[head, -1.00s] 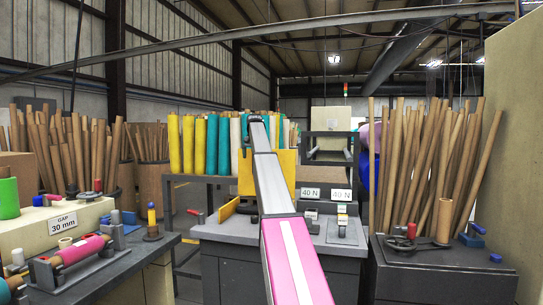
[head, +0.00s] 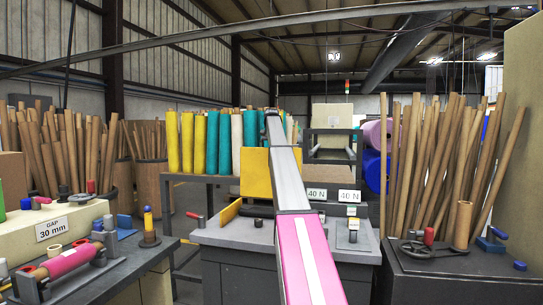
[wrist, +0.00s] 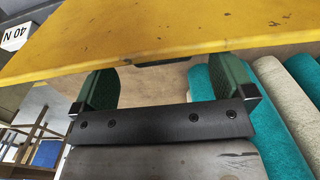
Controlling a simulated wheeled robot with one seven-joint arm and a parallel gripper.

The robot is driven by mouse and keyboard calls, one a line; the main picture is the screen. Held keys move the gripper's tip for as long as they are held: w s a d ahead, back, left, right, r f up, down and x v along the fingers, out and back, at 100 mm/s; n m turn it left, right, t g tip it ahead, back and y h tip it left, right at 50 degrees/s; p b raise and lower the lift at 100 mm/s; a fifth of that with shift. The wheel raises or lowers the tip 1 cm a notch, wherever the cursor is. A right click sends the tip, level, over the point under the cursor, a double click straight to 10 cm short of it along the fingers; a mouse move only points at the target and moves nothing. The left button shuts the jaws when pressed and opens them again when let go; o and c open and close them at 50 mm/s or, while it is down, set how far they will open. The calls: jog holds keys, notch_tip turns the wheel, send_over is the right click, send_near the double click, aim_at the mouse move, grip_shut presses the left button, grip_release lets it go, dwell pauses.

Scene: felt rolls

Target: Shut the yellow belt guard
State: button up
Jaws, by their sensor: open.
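The yellow belt guard (head: 256,174) is an upright yellow panel over the grey bench at centre, partly hidden behind my arm in the head view. In the wrist view the yellow guard (wrist: 150,30) spans the top of the picture, with chipped paint along its edge and a dark grip-like piece (wrist: 178,60) at that edge. My gripper (wrist: 165,82) is open, its two green-padded fingers on either side of this dark piece, just short of or at the guard's edge. I cannot tell whether they touch. Nothing is held between them. The head view hides the gripper behind the arm.
Yellow, teal and cream felt rolls (head: 198,143) stand behind the guard, and some lie close by in the wrist view (wrist: 220,85). Two "40 N" signs (head: 317,195) stand right on the bench (head: 225,235). Side benches flank left and right (head: 440,275).

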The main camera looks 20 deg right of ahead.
jog(key=shift+f, duration=1.6)
